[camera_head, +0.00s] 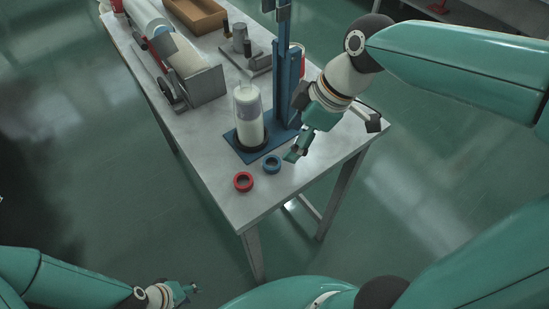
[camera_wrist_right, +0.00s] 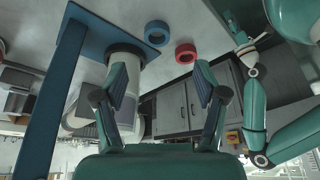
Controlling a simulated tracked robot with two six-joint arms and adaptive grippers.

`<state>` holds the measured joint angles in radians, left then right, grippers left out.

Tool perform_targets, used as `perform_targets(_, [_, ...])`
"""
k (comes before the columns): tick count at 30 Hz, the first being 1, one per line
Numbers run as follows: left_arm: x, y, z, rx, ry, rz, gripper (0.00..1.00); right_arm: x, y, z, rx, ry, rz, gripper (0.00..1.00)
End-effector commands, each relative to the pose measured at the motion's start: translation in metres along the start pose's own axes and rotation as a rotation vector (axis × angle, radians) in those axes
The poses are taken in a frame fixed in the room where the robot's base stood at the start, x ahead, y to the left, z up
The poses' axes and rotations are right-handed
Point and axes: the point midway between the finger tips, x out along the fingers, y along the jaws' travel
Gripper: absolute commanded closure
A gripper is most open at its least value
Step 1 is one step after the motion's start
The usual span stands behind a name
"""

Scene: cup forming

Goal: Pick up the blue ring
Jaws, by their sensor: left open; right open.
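The blue ring (camera_head: 272,164) lies flat on the grey table, just right of a red ring (camera_head: 243,181). In the right wrist view the blue ring (camera_wrist_right: 157,33) is at the top middle, with the red ring (camera_wrist_right: 186,53) to its right. My right gripper (camera_head: 294,154) is open and empty, above the table to the right of the blue ring and apart from it. Its two fingers (camera_wrist_right: 161,88) stand spread in the right wrist view, with both rings beyond them. My left gripper (camera_head: 190,289) is open and empty, low at the bottom left, away from the table.
A blue press stand (camera_head: 286,85) rises behind the rings, with a white cylinder (camera_head: 249,117) on its base. A metal-sided machine (camera_head: 197,85) and a brown box (camera_head: 196,14) stand further back.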

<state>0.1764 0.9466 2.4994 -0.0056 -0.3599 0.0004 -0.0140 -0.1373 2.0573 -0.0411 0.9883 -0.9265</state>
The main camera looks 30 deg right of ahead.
Motion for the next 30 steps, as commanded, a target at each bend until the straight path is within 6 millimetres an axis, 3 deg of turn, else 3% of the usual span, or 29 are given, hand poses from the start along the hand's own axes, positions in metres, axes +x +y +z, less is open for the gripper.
perform_targets(6, [-0.001,0.000,0.000,0.000,0.001,0.000,0.59,0.040,-0.001,-0.002,-0.006,-0.003,-0.006,0.29])
perform_targets(14, [-0.003,0.001,0.000,0.000,0.001,0.000,0.59,0.055,0.001,-0.003,-0.007,-0.002,-0.006,0.29])
perform_targets(24, [-0.011,0.004,0.000,0.000,0.001,0.000,0.59,0.098,0.007,-0.004,-0.008,-0.001,-0.005,0.29])
perform_targets(30, [-0.010,0.004,0.000,0.000,0.001,0.000,0.59,0.102,0.007,-0.004,-0.008,0.000,-0.003,0.29])
